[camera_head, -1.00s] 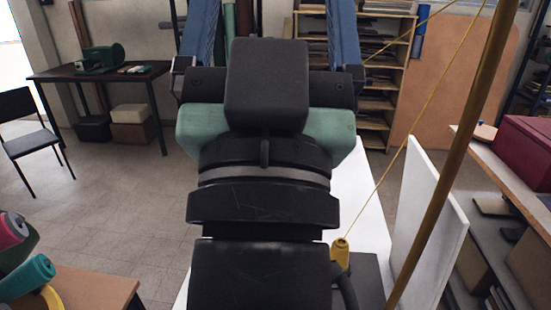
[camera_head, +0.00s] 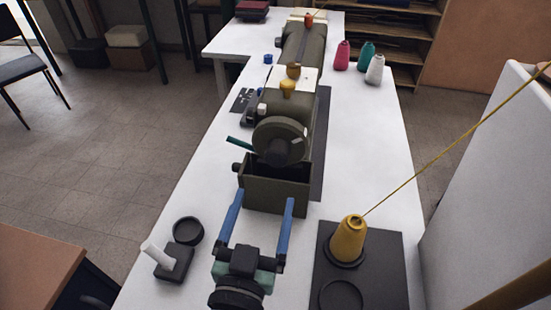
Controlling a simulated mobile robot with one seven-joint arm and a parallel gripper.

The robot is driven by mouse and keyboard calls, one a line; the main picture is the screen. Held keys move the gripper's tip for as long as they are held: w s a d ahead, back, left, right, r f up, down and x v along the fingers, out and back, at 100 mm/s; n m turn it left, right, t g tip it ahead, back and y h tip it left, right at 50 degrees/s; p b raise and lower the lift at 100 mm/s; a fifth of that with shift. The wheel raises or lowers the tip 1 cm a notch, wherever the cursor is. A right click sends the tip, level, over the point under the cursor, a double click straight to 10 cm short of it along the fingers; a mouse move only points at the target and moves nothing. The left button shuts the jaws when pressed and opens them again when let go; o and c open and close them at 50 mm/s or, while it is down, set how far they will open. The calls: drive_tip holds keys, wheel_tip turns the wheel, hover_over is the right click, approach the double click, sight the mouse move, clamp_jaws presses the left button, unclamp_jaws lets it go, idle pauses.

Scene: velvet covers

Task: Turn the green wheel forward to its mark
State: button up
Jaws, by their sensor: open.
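The wheel (camera_head: 280,142) is a dark olive-green disc at the near end of the sewing machine (camera_head: 303,60). A small pale patch shows near its right edge, but I cannot tell whether this is the mark.
A yellow thread cone (camera_head: 348,240) stands on a dark base (camera_head: 385,265) at the right, its thread running up right. A small black block with a white lever (camera_head: 165,258) is at the left. Several spools (camera_head: 366,55) stand farther back. A white panel (camera_head: 490,180) borders the right.

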sight(276, 161)
drive_tip(key=w, duration=0.3)
drive_tip(key=w+d+p, duration=0.1)
drive_tip(key=w, duration=0.3)
drive_tip(key=w+d+p, duration=0.1)
drive_tip(key=w, duration=0.2)
drive_tip(key=shift+w+d, duration=0.1)
drive_tip(key=shift+w, duration=0.15)
drive_tip(key=shift+c, duration=0.4)
drive_tip(key=c, duration=1.3)
drive_tip(key=shift+n, duration=0.4)
drive_tip(key=n, duration=0.4)
drive_tip(key=n+p, duration=0.1)
drive_tip(key=n, duration=0.3)
drive_tip(key=shift+r, duration=0.1)
drive_tip(key=n+p, duration=0.1)
drive_tip(key=n, duration=0.4)
drive_tip(key=shift+n+p, duration=0.9)
drive_tip(key=shift+n, duration=1.3)
